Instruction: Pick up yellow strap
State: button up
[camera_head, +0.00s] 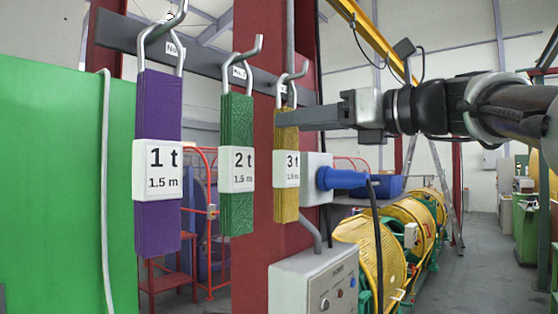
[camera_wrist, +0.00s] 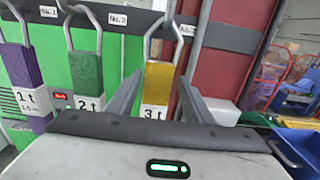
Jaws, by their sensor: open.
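The yellow strap (camera_head: 286,211), with a white "3 t" label, hangs upright from a metal hook (camera_head: 291,82) on the dark rail. My gripper (camera_head: 288,118) reaches in from the right at the strap's upper part, above the label. In the wrist view the strap (camera_wrist: 160,82) shows between the two open fingers (camera_wrist: 160,76), with a gap at each side. The fingers hold nothing. The far finger is hidden in the head view, and the strap's lower end is hidden in the wrist view.
A green "2 t" strap (camera_head: 237,215) and a purple "1 t" strap (camera_head: 158,215) hang to the left. A blue plug (camera_head: 345,179) on a pale socket box sits right beside the yellow strap, below my gripper. A control box (camera_head: 315,283) is lower down.

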jog(key=x, duration=0.7)
jog(key=shift+a+f+p, duration=0.25)
jog(key=shift+f+p, duration=0.1)
jog(key=shift+f, duration=0.1)
grip_shut()
